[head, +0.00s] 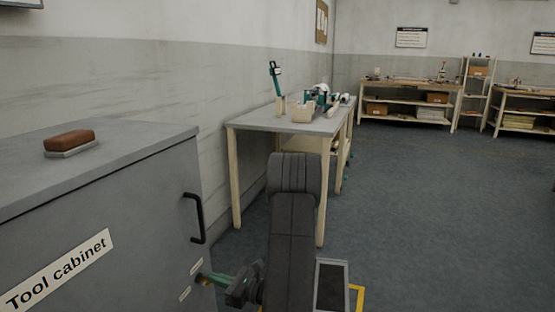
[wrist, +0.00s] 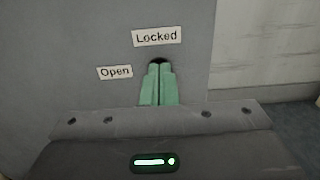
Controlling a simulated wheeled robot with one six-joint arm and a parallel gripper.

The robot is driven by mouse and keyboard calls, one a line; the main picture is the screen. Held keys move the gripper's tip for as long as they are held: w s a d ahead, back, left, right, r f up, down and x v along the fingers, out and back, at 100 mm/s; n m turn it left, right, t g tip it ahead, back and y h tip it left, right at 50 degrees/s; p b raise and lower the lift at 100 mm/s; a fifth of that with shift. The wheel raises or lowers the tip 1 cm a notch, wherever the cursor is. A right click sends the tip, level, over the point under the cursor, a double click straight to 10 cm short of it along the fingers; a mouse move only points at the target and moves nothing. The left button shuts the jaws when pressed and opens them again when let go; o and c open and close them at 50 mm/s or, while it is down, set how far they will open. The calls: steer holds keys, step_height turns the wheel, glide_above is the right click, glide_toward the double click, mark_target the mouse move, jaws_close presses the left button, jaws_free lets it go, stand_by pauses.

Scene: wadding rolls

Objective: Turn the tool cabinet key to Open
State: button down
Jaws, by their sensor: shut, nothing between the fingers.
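The grey tool cabinet (head: 130,225) fills the left of the head view, with a "Tool cabinet" label and a black handle (head: 195,218) on its front. Below the handle, a small brass-coloured part (head: 202,279), perhaps the lock or key, shows at the front face. My gripper (head: 212,280) reaches to it from the right; its green fingers (wrist: 159,80) are shut together, with nothing seen between them. In the wrist view the fingertips cover a small dark spot (wrist: 158,61) under the "Locked" label (wrist: 156,37). The "Open" label (wrist: 115,72) is to the left. The key's angle is hidden.
A brown brush or block (head: 70,142) lies on the cabinet top. A workbench (head: 265,122) with tools stands along the wall beyond my arm. Shelves (head: 405,98) stand at the back. The floor (head: 430,210) on the right is clear.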

steer(key=v, duration=0.6)
steer(key=shift+r, duration=0.3)
steer(key=shift+a+r, duration=0.1)
stand_by(0.3)
